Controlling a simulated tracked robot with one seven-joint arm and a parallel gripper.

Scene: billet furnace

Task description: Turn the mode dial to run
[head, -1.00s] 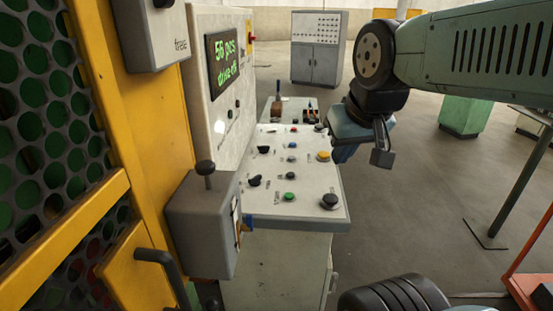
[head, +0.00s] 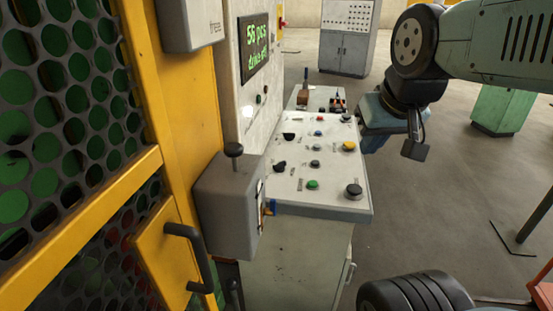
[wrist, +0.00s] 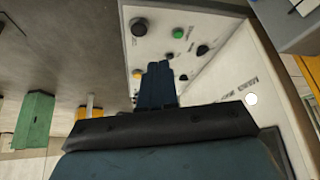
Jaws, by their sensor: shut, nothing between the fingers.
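The console (head: 325,203) has a sloped pale top with several knobs and buttons. Two black dials, an upper one (head: 289,136) and a lower one (head: 279,166), sit on its left side. Their labels are too small to read, so I cannot tell which is the mode dial or where it points. My gripper (wrist: 158,66) is shut and empty. Its dark blue fingers appear in front of the panel in the wrist view, near the yellow button (wrist: 137,74). In the head view my gripper is by the panel's right edge, its fingertips not clearly visible.
A grey box with a black knob (head: 232,208) juts out left of the console. A yellow frame with a mesh guard (head: 75,110) fills the left side. A display (head: 254,48) stands above the panel. A grey cabinet (head: 346,45) stands behind; open floor lies right.

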